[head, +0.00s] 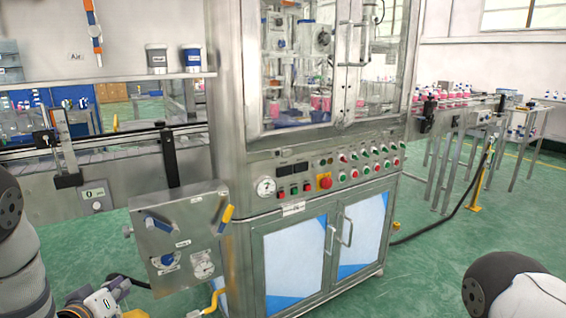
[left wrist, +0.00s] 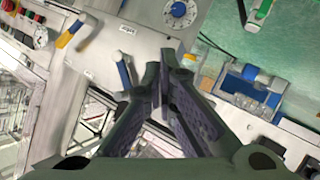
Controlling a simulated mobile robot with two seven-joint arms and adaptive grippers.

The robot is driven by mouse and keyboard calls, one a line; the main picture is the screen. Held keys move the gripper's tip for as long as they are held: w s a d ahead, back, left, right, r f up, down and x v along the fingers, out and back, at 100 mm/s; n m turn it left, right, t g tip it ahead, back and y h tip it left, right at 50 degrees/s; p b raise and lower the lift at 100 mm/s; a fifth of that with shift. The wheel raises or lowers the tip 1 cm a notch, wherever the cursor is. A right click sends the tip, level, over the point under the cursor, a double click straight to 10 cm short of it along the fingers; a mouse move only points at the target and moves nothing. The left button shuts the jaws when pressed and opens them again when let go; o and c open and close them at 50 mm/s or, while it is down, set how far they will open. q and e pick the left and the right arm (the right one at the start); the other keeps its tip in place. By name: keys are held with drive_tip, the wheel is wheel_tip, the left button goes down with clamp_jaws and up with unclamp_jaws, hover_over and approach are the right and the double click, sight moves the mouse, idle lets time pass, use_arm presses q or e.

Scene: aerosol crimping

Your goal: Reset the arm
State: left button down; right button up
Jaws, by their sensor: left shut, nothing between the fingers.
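My left gripper (left wrist: 165,72) shows in the left wrist view, its dark fingers brought together with nothing between them. It is in front of the grey valve panel (head: 183,262), which also shows in the left wrist view (left wrist: 142,42). A blue handle (left wrist: 123,72) is just left of the fingertips in that view; I cannot tell if they touch. A yellow handle (left wrist: 70,34) is farther left. In the head view my left arm comes in at the lower left. At the lower right only a part of my right arm shows; its gripper is out of view.
The steel machine cabinet (head: 228,120) with a row of buttons and a red stop knob (head: 324,181) stands in the middle. A conveyor (head: 110,150) runs along the left. A yellow floor post (head: 481,180) and a black hose are at the right. Green floor is open at the front right.

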use_arm(q)
drive_tip(key=s+d+f+m+g, duration=0.1)
drive_tip(key=s+d+f+g, duration=0.3)
drive_tip(key=s+f, duration=0.5)
drive_tip(key=s+d+f+m+g, duration=0.1)
drive_tip(key=s+d+f+g, duration=0.25)
drive_tip(key=s+f, duration=0.6)
drive_tip(key=s+d+r+m+g, duration=0.1)
drive_tip(key=s+d+g, duration=0.2)
drive_tip(key=s, duration=1.1)
drive_tip(key=s+d+r+m+g, duration=0.1)
drive_tip(key=s+g, duration=0.4)
drive_tip(key=s, duration=1)
drive_tip(key=shift+s+d+r+m+g+h, duration=0.15)
drive_tip(key=shift+d+m+g+h, duration=0.25)
drive_tip(key=shift+d+m, duration=0.55)
